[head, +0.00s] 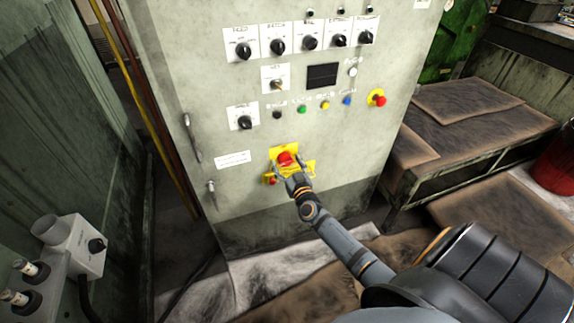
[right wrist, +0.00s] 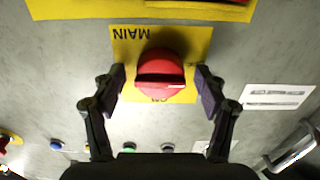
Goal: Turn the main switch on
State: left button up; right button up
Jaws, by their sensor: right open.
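The main switch (head: 285,158) is a red rotary knob on a yellow plate, low on the front of the grey control cabinet. In the right wrist view the red knob (right wrist: 160,76) sits on a yellow plate (right wrist: 127,45) marked MAIN, with its ridge lying across the picture. My right gripper (head: 288,172) is at the switch. In the right wrist view its open fingers (right wrist: 160,88) stand on either side of the knob, with a small gap on each side. My left gripper is in neither view.
The grey cabinet (head: 235,190) carries black selector knobs, coloured buttons and a red emergency stop (head: 379,100) above the switch. A door handle (head: 191,137) sticks out at its left edge. A bench with brown mats (head: 480,100) stands at the right. A grey control box (head: 75,245) is at lower left.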

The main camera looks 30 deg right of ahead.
jog(key=c, duration=1.2)
jog(key=shift+o, duration=0.2)
